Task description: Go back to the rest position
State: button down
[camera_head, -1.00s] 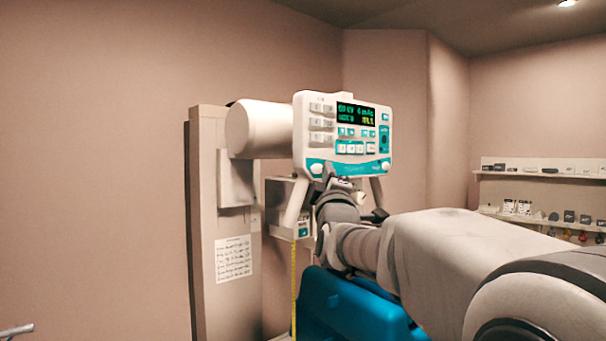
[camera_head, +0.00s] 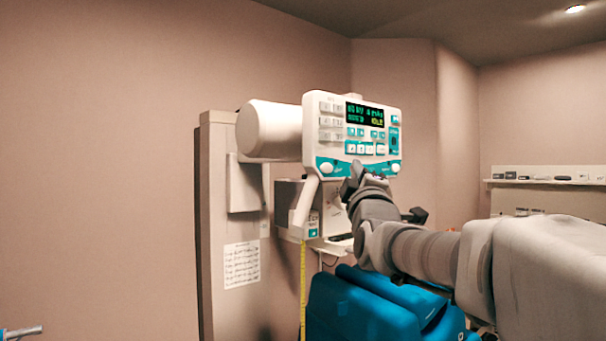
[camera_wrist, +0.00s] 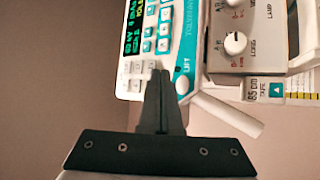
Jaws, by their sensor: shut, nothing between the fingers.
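My gripper (camera_head: 354,178) is in front of the lower edge of the X-ray machine's control panel (camera_head: 330,135), in the head view. The panel is white and teal, with buttons, round knobs and a lit green and yellow display. In the wrist view, my gripper (camera_wrist: 161,75) is shut with its fingertips together and nothing between them. The fingertips appear over the edge of the panel (camera_wrist: 185,45), near the word LIFT and a round white knob. I cannot tell whether they touch it.
A beige column (camera_head: 225,300) with a paper notice carries the machine. A yellow tape (camera_head: 303,290) hangs below it. A blue padded chair (camera_head: 350,310) stands under my arm. A wall shelf (camera_head: 545,183) with small items is at the right. A second knob box (camera_wrist: 235,65) shows in the wrist view.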

dwell(0.7)
jog(key=s+f+m+g, duration=0.6)
jog(key=s+f+g, duration=0.2)
jog(key=s+f, duration=0.8)
jog(key=s+f+m+g+y, duration=0.1)
jog(key=s+f+m+g, duration=0.6)
jog(key=s+f, duration=1)
notch_tip(320, 180, down, 4)
jog(key=shift+s+a+r+m+g+y, duration=0.15)
jog(key=shift+m+g+y, duration=0.15)
jog(key=shift+g, duration=0.9)
